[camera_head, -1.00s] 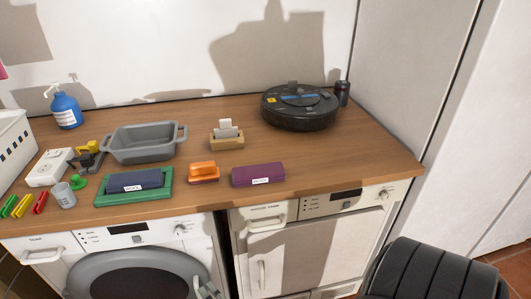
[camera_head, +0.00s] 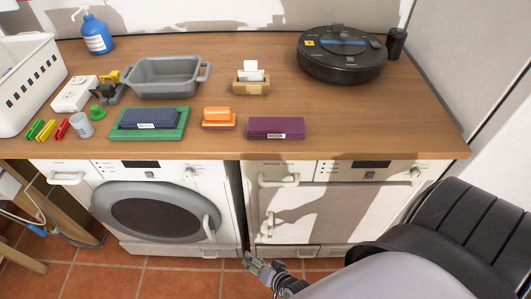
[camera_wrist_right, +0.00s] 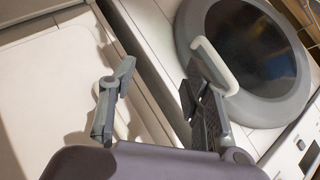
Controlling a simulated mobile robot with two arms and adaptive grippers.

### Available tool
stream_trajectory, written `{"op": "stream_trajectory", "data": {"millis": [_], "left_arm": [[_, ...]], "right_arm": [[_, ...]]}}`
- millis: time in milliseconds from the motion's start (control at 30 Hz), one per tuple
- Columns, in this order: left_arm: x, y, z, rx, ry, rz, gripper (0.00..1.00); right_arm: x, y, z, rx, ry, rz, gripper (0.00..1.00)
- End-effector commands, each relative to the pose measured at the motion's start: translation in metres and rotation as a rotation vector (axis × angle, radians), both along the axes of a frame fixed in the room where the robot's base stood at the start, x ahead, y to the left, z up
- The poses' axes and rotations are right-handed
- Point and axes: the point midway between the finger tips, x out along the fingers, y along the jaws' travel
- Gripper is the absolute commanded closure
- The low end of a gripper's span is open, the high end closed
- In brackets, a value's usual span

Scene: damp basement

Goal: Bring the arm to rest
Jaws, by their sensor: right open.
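My right gripper (camera_head: 262,268) is low in front of the two white machines, below the worktop and near the gap between them. In the right wrist view its two fingers (camera_wrist_right: 158,88) are spread apart with nothing between them. The washing machine's round door (camera_wrist_right: 250,50) is behind the fingers there. My right arm comes in from the lower right of the head view. My left gripper is not in view.
The wooden worktop (camera_head: 345,115) holds a robot vacuum (camera_head: 342,55), a grey tub (camera_head: 165,78), a purple box (camera_head: 276,128), an orange block (camera_head: 218,116) and a blue bottle (camera_head: 97,35). The washing machine (camera_head: 118,245) stands below. Tiled floor (camera_head: 130,280) is open in front.

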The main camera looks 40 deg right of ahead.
Motion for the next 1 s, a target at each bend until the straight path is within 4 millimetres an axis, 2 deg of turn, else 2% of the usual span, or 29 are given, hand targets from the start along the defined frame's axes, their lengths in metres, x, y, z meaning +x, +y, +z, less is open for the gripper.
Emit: {"op": "stream_trajectory", "data": {"millis": [200, 800, 867, 967, 1000], "left_arm": [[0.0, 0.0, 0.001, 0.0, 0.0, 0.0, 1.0], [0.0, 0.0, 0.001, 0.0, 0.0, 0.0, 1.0], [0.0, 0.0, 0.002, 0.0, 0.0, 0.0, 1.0], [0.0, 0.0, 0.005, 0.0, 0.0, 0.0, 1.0], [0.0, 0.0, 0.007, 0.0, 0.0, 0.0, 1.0]], "right_arm": [[-0.01, 0.0, -0.01, -0.039, 0.033, 0.039, 0.56], [-0.014, 0.0, -0.013, -0.051, 0.045, 0.051, 0.56], [-0.024, -0.001, -0.021, -0.082, 0.074, 0.082, 0.56], [-0.059, -0.004, -0.049, -0.189, 0.176, 0.202, 0.56], [-0.079, -0.007, -0.062, -0.244, 0.231, 0.269, 0.56]]}}
